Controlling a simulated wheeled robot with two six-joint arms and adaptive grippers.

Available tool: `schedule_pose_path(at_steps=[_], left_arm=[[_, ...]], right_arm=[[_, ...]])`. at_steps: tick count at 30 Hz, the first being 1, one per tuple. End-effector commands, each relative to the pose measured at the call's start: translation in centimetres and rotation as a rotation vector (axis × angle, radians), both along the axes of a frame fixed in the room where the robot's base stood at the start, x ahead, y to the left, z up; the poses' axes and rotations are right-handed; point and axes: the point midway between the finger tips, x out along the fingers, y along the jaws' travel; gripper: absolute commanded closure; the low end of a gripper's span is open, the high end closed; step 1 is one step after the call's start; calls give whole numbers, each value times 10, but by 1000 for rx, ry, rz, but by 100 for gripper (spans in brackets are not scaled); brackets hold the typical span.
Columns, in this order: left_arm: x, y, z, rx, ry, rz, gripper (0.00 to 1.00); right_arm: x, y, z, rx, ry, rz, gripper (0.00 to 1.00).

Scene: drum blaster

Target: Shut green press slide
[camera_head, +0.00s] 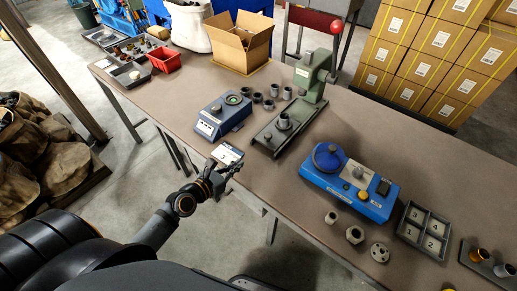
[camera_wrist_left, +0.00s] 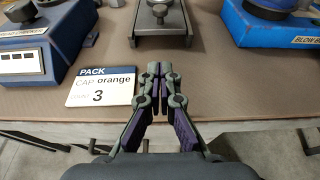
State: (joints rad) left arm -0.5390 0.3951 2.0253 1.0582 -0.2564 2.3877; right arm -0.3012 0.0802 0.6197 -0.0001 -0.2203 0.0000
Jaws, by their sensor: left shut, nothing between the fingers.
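The green press (camera_head: 312,78) stands on the bench in the head view. Its flat slide (camera_head: 262,140) sticks out toward the near edge, with a small knob near its front end and a grey cylindrical part standing on it farther back. The slide's front end and knob (camera_wrist_left: 160,15) also show at the top of the left wrist view. My left gripper (camera_head: 229,166) is at the bench's near edge, in front and to the left of the slide. In the left wrist view the left gripper (camera_wrist_left: 159,68) has its fingers together, empty and apart from the slide. My right gripper is out of view.
A white card (camera_wrist_left: 101,87) reading "PACK CAP orange 3" lies left of the fingers. A blue-grey device (camera_head: 222,116) stands left of the slide, a blue machine (camera_head: 345,184) right. Several grey cups (camera_head: 269,104) stand beside the press. Bare bench lies between slide and blue machine.

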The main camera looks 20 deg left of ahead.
Motion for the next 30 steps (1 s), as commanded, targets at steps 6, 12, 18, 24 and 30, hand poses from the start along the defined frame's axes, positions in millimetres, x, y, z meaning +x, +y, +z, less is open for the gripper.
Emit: schedule_pose_path(at_steps=[6,12,18,24,30], left_arm=[[43,-16,-15,-5,-5,3,100],[80,-30,-26,-2,-2,-1,100],[105,-39,-25,0,-1,-1,100],[113,-42,-25,3,0,-2,100],[112,-41,-25,3,0,-2,100]], right_arm=[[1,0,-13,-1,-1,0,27],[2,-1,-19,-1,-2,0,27],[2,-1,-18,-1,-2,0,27],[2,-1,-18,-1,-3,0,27],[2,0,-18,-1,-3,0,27]])
